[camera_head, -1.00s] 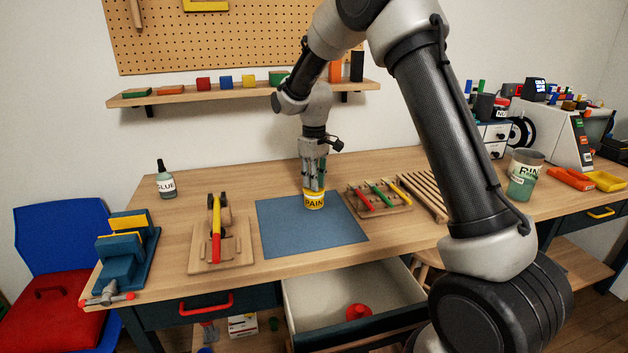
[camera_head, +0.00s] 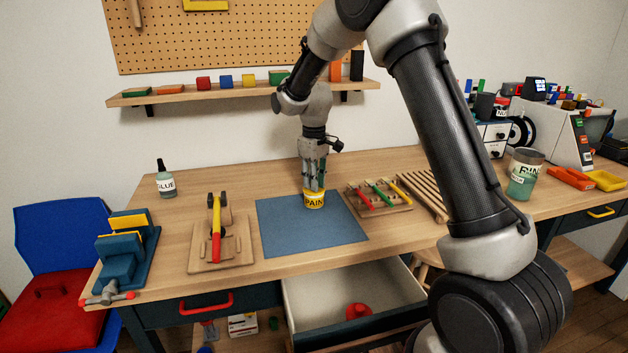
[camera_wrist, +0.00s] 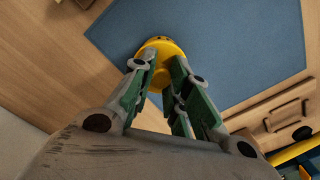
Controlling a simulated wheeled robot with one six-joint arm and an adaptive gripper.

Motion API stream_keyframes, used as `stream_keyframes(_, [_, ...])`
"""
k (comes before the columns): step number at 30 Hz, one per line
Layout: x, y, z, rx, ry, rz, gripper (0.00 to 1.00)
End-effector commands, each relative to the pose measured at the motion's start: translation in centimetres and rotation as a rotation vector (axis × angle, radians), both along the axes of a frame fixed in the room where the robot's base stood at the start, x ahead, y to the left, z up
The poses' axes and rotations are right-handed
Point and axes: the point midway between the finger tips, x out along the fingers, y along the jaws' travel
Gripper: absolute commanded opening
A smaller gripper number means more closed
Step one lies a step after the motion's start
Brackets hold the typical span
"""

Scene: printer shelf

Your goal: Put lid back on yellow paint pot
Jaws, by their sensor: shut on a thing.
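The yellow paint pot (camera_head: 314,203) stands upright on the blue mat (camera_head: 285,235), near its right back part. My gripper (camera_head: 315,188) points straight down over the pot, with its fingertips at the pot's top. In the wrist view, my gripper (camera_wrist: 161,80) is shut on the knob of the yellow lid (camera_wrist: 160,46). The lid is over the pot and looks level and roughly centred. The fingers hide part of the lid, and I cannot tell whether it is fully seated on the rim.
A wooden rack with coloured tools (camera_head: 379,197) stands close to the right of the mat. A wooden stand with a red and yellow tool (camera_head: 216,235) is at the left. An open drawer (camera_head: 300,318) holds a red object. A glue bottle (camera_head: 165,180) stands behind left.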

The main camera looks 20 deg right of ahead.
Motion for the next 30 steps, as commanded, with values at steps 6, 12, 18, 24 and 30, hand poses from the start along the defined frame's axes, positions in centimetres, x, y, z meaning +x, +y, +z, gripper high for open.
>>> stream_keyframes(6, [0.0, 0.0, -0.04, 0.0, 0.0, 0.0, 0.07])
stream_keyframes(12, [0.01, 0.01, -0.03, 0.0, 0.0, 0.0, 0.07])
stream_keyframes(18, [0.0, 0.0, -0.03, 0.0, 0.0, 0.0, 0.4])
stream_keyframes(24, [0.01, 0.01, -0.03, 0.0, 0.0, 0.0, 0.42])
stream_keyframes(30, [0.01, 0.01, -0.03, 0.0, 0.0, 0.0, 0.63])
